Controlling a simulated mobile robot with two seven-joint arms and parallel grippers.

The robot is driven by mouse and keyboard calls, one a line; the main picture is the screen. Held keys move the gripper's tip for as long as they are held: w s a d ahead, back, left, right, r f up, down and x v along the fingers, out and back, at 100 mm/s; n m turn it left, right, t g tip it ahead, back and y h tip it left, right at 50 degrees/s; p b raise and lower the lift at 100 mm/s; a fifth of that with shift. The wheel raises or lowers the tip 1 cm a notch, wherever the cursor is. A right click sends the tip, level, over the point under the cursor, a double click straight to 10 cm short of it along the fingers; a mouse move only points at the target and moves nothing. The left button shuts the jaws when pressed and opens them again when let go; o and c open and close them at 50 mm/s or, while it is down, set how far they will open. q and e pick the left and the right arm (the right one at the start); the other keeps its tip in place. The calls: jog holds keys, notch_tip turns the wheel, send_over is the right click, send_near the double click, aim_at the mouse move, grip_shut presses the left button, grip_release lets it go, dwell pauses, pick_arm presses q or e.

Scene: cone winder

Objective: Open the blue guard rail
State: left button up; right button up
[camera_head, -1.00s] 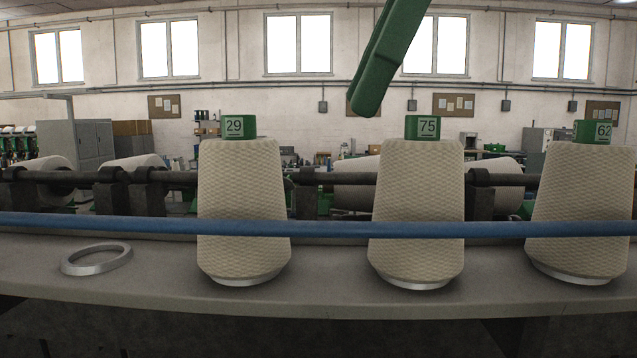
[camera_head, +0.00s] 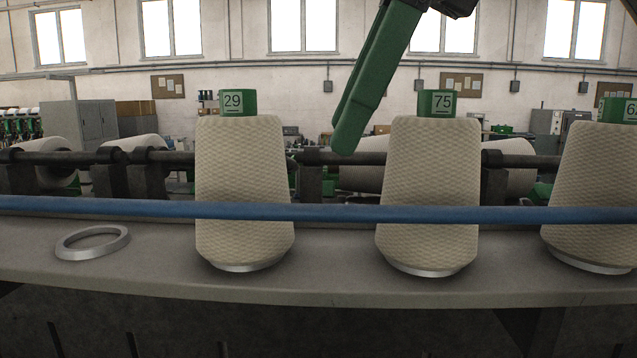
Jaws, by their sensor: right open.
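The blue guard rail (camera_head: 335,213) is a long thin bar that runs across the whole width of the head view. It passes in front of the yarn cones, roughly level. My right gripper (camera_head: 346,138) comes down from the top right with its long green fingers pointing down. The fingers overlap in this view, and the gripper is open and empty. In the picture its tips are above the rail, between the cones marked 29 and 75, and apart from the rail. My left gripper is not in view.
Cone 29 (camera_head: 243,185), cone 75 (camera_head: 432,190) and a third cone (camera_head: 595,190) at the right edge stand on a grey ledge (camera_head: 335,270). An empty metal ring (camera_head: 92,243) lies on the ledge at left. A dark bar (camera_head: 345,158) runs behind the cones.

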aim_at(319, 209)
jog(key=x, duration=0.7)
jog(key=shift+f, duration=0.1)
jog(key=shift+c, duration=0.2)
grip_shut()
dwell(1.1)
